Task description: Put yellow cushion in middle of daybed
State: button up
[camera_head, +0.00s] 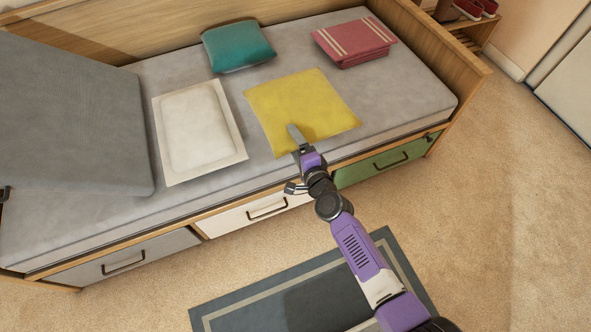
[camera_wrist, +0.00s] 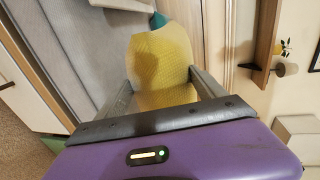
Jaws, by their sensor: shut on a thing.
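The yellow cushion (camera_head: 290,105) is a flat square over the front middle of the daybed (camera_head: 400,98). My gripper (camera_head: 296,136) is at its front edge. In the wrist view the cushion (camera_wrist: 160,60) lies between the two fingers of my gripper (camera_wrist: 168,92), which is shut on it. I cannot tell whether the cushion rests on the mattress or hangs just above it. A teal cushion (camera_head: 237,46) lies behind it near the backboard. A white padded panel (camera_head: 199,130) lies to its left.
A folded pink blanket (camera_head: 354,42) lies at the right end of the daybed. A large grey cushion (camera_head: 65,120) covers the left end. Drawers (camera_head: 262,212) line the front. A dark rug (camera_head: 250,310) lies on the carpet. Bare mattress shows right of the yellow cushion.

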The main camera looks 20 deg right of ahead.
notch_tip(320, 180, down, 11)
jog(key=b, duration=1)
jog(key=shift+f, duration=0.15)
jog(key=o, duration=1.7)
jog(key=shift+f, duration=0.1)
jog(key=p+v, duration=0.2)
jog(key=v, duration=1)
jog(key=shift+s, duration=0.1)
